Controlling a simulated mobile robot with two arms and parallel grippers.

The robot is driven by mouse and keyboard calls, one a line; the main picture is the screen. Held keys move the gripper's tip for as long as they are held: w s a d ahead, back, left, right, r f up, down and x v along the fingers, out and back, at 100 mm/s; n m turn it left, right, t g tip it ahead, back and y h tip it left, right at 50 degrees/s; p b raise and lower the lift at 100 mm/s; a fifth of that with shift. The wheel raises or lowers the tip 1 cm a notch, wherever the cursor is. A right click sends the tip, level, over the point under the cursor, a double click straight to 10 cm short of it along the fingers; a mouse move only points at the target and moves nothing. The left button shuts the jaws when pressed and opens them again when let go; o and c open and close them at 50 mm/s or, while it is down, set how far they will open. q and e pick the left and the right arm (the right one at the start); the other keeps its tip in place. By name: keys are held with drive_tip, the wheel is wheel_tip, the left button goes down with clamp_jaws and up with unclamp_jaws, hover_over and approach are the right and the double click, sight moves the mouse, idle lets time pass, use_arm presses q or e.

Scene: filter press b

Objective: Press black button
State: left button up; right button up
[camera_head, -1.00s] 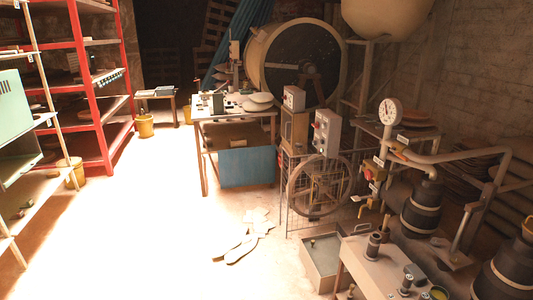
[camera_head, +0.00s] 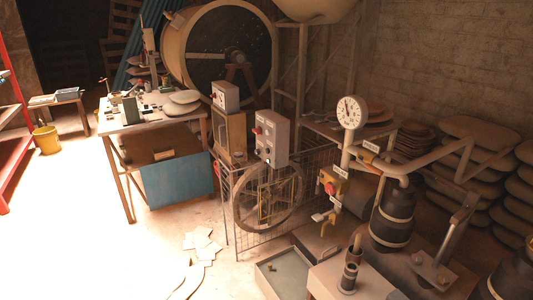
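Two grey control boxes stand near the middle of the view. The larger box (camera_head: 279,140) is mounted above a wire-mesh guard and carries a red button (camera_head: 257,130) on its front. Small dark marks show below that button, too small to tell whether one is a black button. The smaller box (camera_head: 228,96) sits behind it to the left, on top of a wooden-fronted cabinet, with small controls on its face. A yellow box with a red button (camera_head: 329,188) is on the pipework at the right. Neither of my grippers is in view.
A cluttered table (camera_head: 135,125) with a blue panel stands at the left. A spoked wheel (camera_head: 268,196) sits behind the mesh guard (camera_head: 235,225). A gauge (camera_head: 351,111), pipes and dark cylinders fill the right. A tray (camera_head: 285,272) is on the floor. The left floor is mostly clear.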

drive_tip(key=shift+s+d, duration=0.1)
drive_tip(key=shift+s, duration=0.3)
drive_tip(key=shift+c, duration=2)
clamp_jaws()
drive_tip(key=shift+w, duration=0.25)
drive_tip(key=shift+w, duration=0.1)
